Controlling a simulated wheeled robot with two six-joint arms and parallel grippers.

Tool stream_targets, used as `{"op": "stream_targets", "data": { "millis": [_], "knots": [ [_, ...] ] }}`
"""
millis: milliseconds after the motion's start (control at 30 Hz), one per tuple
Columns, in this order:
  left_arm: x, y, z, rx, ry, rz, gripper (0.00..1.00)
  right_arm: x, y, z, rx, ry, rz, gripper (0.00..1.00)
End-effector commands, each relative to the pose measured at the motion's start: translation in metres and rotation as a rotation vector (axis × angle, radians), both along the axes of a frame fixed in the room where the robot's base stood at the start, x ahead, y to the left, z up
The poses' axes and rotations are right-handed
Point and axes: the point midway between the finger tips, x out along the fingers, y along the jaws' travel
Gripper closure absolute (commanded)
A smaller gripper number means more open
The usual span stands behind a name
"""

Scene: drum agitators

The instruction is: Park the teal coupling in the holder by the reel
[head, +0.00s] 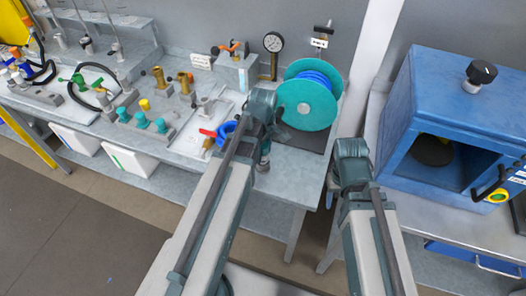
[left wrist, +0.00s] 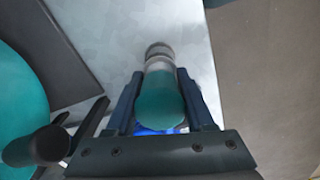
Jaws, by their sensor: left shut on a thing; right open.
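The teal coupling (left wrist: 160,100) shows in the left wrist view, with a grey metal end pointing away from the gripper and blue hose behind it. My left gripper (left wrist: 160,106) is shut on it, over the grey bench top. In the head view my left gripper (head: 263,160) is just left of and in front of the reel (head: 306,103), a teal drum wound with blue hose; the coupling is not clear there. My right arm stands right of the reel, its fingers hidden. I cannot clearly make out the holder; a small labelled bracket (head: 319,42) is above the reel.
A dark crank handle (left wrist: 38,148) is close left of my left gripper. A pressure gauge (head: 273,45) stands behind. Left are a blue-and-red fitting (head: 222,132) and several teal caps (head: 141,120). A blue cabinet (head: 432,85) stands right. The bench front is clear.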

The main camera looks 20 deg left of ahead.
Motion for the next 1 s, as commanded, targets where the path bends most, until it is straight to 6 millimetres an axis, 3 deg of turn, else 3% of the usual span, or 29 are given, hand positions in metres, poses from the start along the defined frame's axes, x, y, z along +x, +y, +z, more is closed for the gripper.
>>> {"op": "stream_targets", "data": {
  "millis": [1000],
  "knots": [
    [0.0, 0.0, -0.0115, 0.0, 0.0, 0.0, 1.0, 0.0, 0.0, -0.0116, 0.0, 0.0, 0.0, 0.5]
  ]
}}
